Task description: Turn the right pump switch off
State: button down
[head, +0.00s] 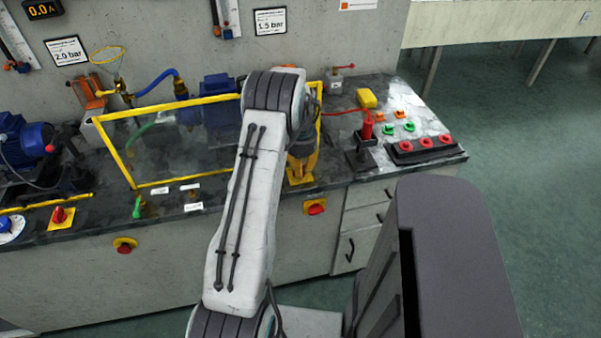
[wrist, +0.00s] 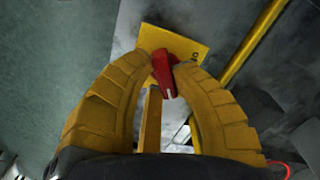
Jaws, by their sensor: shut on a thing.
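The right pump switch is a red handle (wrist: 163,74) with a white mark at its lower end, on a yellow plate (wrist: 178,40). My gripper (wrist: 164,67) has its yellow fingers closed on both sides of the handle in the wrist view. In the head view, my gripper (head: 303,163) points down at the yellow plate (head: 294,184) near the bench's front edge, and the handle is hidden by the fingers. The plate's lettering is mostly covered, so the switch's marked position cannot be read. Another red switch (head: 60,215) on a yellow plate sits far left.
A yellow-framed clear guard (head: 160,187) stands just left of my gripper. Right of it are a red-handled plug (head: 366,130) on a dark stand and a black box with red buttons (head: 426,144). Red emergency knobs (head: 316,208) are on the bench front. Open floor lies at right.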

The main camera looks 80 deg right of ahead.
jog(key=n+b, duration=0.1)
jog(key=n, duration=0.4)
jog(key=shift+d+f+n+b, duration=0.1)
jog(key=shift+f+n+b, duration=0.05)
jog(key=shift+n+b, duration=0.2)
jog(key=n+b, duration=0.1)
jog(key=n, duration=0.4)
jog(key=shift+d, duration=0.1)
jog(key=shift+n, duration=0.25)
jog(key=c, duration=1)
grip_release()
notch_tip(320, 180, up, 12)
jog(key=shift+r, duration=0.1)
dwell(0.9)
